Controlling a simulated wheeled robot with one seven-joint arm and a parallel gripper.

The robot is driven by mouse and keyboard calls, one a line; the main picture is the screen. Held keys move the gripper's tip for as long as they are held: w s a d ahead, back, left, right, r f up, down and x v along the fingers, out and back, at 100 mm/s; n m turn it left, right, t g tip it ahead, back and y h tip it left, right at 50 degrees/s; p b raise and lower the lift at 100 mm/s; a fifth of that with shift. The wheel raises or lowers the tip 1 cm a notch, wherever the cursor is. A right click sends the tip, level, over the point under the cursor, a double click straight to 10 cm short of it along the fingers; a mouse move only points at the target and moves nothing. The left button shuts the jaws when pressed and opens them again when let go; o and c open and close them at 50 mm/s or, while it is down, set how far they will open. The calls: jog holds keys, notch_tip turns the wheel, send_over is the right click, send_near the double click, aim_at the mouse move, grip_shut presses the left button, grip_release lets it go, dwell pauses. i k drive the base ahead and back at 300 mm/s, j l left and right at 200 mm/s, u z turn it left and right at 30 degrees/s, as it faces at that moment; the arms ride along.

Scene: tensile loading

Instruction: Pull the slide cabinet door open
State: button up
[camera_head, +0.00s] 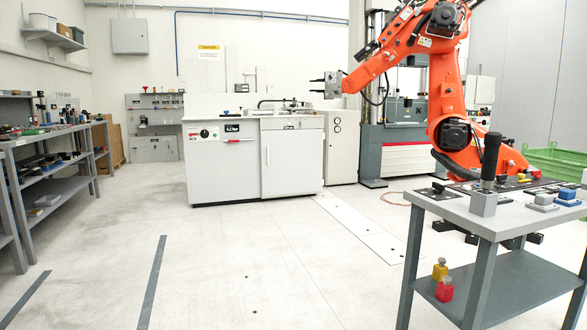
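The white cabinet (225,165) stands at the back, left of the picture's middle. Its light door (293,165) is on the right part of the front and looks shut, flush with the frame. My gripper is not in view.
An orange industrial arm (449,90) stands at the right, its end reaching left above the cabinet. A grey tool table (452,212) is at the front right. Grey shelves (50,190) line the left. The floor (240,250) before the cabinet is clear.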

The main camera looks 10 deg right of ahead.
aim_at(292, 160)
jog(key=i+u, duration=0.1)
jog(key=i, duration=2.3)
jog(key=i+j, duration=0.1)
jog(key=i, duration=5.4)
jog(key=l+z, duration=0.05)
